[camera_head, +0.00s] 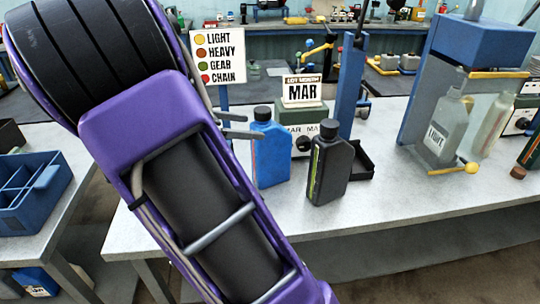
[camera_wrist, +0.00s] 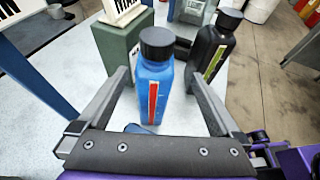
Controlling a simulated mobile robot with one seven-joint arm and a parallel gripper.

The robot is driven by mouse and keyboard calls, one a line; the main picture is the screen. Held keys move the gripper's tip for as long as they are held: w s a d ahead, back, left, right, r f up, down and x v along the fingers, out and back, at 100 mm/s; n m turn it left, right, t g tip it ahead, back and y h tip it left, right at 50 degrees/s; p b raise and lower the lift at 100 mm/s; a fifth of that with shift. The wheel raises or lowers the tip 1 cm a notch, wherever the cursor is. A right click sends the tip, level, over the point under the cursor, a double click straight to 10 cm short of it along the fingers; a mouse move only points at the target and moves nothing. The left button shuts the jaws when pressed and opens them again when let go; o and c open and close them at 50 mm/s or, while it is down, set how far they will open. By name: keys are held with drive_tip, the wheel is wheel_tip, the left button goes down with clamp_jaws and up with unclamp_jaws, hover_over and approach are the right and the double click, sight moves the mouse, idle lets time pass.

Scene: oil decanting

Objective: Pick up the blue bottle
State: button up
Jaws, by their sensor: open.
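The blue bottle (camera_head: 271,152) stands upright on the white table, with a dark cap and a red label strip that shows in the wrist view (camera_wrist: 152,92). My gripper (camera_wrist: 158,88) is open, with one finger on either side of the blue bottle in the wrist view. No finger clearly touches it. In the head view my purple arm hides most of the gripper; grey finger parts (camera_head: 238,126) show just left of the bottle.
A black bottle (camera_head: 330,160) stands close on the right of the blue one, also in the wrist view (camera_wrist: 212,50). A blue post (camera_head: 350,85) and a clear LIGHT bottle (camera_head: 444,130) stand farther right.

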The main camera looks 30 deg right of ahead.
sight(270, 128)
drive_tip(key=x, duration=0.2)
drive_tip(key=b+x, duration=0.1)
drive_tip(key=x, duration=0.5)
drive_tip(key=shift+w, duration=0.4)
clamp_jaws()
